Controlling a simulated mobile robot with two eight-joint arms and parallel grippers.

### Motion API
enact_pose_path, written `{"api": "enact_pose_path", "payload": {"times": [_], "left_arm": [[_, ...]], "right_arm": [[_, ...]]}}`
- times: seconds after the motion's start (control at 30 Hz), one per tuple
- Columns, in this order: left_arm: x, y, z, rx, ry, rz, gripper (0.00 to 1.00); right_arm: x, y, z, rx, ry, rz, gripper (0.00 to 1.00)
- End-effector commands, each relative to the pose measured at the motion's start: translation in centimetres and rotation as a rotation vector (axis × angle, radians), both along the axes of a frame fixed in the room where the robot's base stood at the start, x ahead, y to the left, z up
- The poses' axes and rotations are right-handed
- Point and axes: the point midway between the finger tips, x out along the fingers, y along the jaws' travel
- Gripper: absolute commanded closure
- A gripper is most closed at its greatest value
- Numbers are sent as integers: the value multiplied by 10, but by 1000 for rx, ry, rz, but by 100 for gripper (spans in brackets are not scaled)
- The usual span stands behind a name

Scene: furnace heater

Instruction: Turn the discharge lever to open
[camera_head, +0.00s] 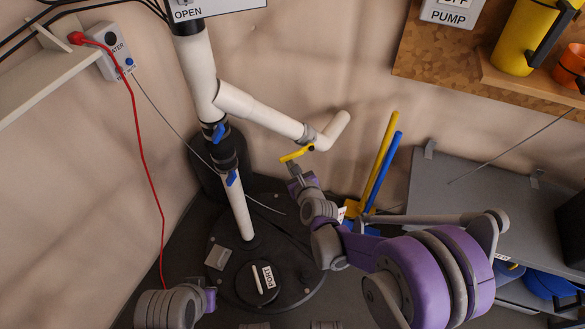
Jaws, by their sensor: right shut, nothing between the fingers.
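A yellow lever (297,154) sits near the grey joint on the white side pipe (262,110), which slopes down to the right and ends in an upturned elbow. It is likely the discharge lever. My right gripper (292,165) is just below the lever's left part, shut with nothing held. Whether its tips touch the lever is unclear. My left arm's end (208,298) shows at the bottom left, pointing away from the pipes; its fingers cannot be made out. A sign (215,10) reading OPEN is at the top, partly cut off.
Blue valve handles (219,132) are on the upright pipe. Below it is a black round tank lid with a PORT cap (262,283). Yellow and blue long handles (384,165) stand right of my gripper. A grey bench (470,185) is at the right.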

Motion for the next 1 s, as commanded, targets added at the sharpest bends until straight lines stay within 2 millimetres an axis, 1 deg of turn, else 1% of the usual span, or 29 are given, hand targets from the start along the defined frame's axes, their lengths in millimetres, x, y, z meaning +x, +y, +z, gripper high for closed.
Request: {"api": "enact_pose_path", "payload": {"times": [1.0], "left_arm": [[-1, 0, 5, 0, -1, 0, 100]], "right_arm": [[-1, 1, 7, -1, -1, 1, 100]]}}
